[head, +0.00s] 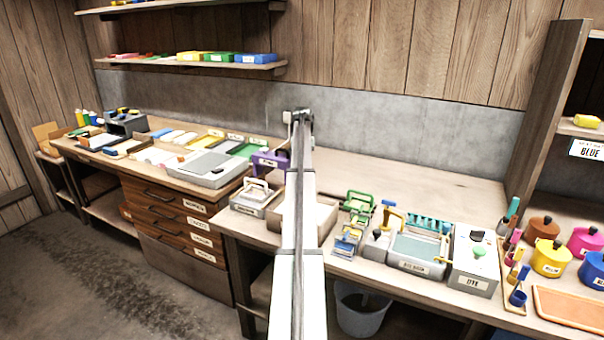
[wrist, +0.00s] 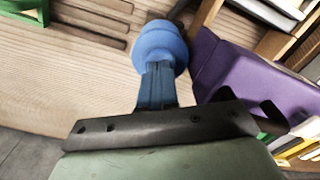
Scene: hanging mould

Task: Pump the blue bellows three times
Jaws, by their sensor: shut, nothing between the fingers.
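The blue bellows (wrist: 160,42) shows in the wrist view as a round, ridged blue body at the upper middle. My gripper (wrist: 158,68) points at it with its two dark blue fingers together and empty. The fingertips overlap the near side of the bellows in this view. I cannot tell whether they touch it or stop just short. In the head view my arm covers the middle of the bench, and the bellows and the gripper's fingers are hidden there.
A purple block-like thing (wrist: 250,80) stands close to the right of the bellows in the wrist view; it also shows in the head view (head: 268,162). A green frame (head: 357,207) and a grey tray (head: 417,250) stand on the bench right of my arm. The bench's back right is clear.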

